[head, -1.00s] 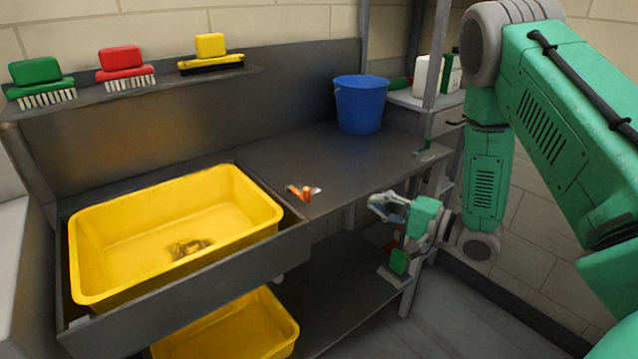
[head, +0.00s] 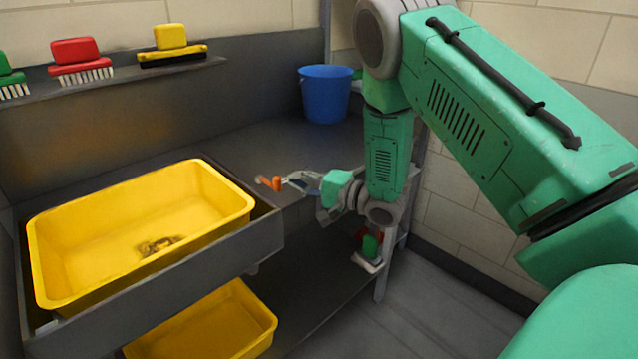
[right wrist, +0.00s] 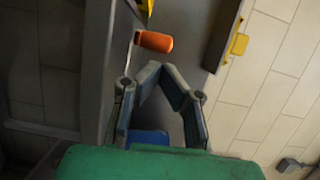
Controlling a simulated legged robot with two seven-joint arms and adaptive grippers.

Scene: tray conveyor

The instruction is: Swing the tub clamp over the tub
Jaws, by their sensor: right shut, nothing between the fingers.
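The yellow tub (head: 60,233) sits in a grey bench frame at the left of the head view, with a brownish patch on its floor. The tub clamp (head: 269,183), with an orange handle, is on the bench beside the tub's right end, not over the tub. Its orange handle (right wrist: 153,41) also shows in the right wrist view, just beyond my fingertips. My right gripper (head: 290,180) is shut and empty, close to the handle's right side. Its fingers (right wrist: 160,70) meet in the right wrist view, seemingly short of the handle. My left gripper is out of view.
A blue bucket (head: 326,95) stands at the back of the bench. Red (head: 77,60) and yellow (head: 171,45) brushes rest on the wall shelf. Another yellow tub (head: 225,323) is below. The bench top between clamp and bucket is clear.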

